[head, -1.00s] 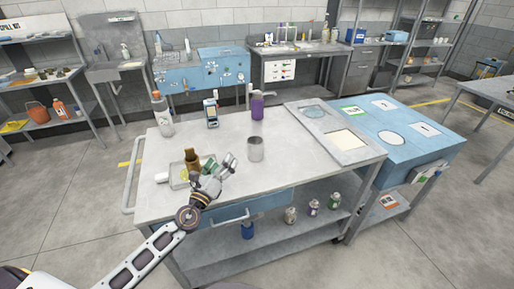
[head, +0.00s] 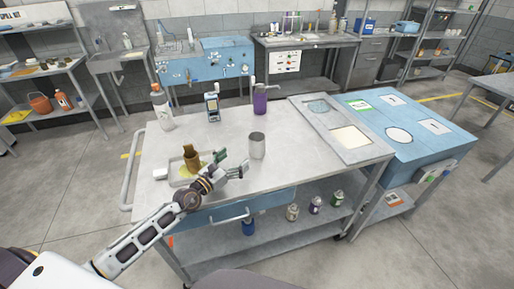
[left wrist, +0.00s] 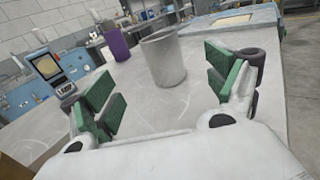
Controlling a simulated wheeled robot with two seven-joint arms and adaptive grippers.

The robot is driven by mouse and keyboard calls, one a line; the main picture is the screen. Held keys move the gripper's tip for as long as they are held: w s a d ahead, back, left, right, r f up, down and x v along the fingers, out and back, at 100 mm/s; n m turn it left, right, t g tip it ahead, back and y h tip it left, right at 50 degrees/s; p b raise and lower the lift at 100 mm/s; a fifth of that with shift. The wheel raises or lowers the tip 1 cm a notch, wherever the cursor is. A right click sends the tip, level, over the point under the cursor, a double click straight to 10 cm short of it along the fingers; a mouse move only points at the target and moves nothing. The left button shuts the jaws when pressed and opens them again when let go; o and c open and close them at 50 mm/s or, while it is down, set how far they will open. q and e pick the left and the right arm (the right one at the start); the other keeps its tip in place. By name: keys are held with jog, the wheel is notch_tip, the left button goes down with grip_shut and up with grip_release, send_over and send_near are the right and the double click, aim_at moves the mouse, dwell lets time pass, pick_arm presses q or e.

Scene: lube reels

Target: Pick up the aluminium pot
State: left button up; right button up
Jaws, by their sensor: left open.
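The aluminium pot (head: 257,146) is a plain grey open cylinder standing upright on the cart top. It also shows in the left wrist view (left wrist: 164,60), ahead of my left gripper and between the lines of its two fingers. My left gripper (head: 236,168) is open and empty, a little left of and nearer than the pot, not touching it. In the left wrist view its green-padded fingers (left wrist: 165,92) are spread wide. My right gripper is not in view.
A brown bottle (head: 191,157) stands in a shallow tray (head: 172,175) beside my left arm. A grey framed panel (head: 325,115) lies at right.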

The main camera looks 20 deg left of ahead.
aim_at(251, 144)
pick_arm(q)
jog(key=shift+p+x, duration=0.35)
jog(key=shift+x, duration=3.9)
jog(key=shift+w, duration=0.1)
jog(key=shift+x, duration=2.5)
jog(key=shift+r, duration=0.1)
jog(key=c, duration=1.2)
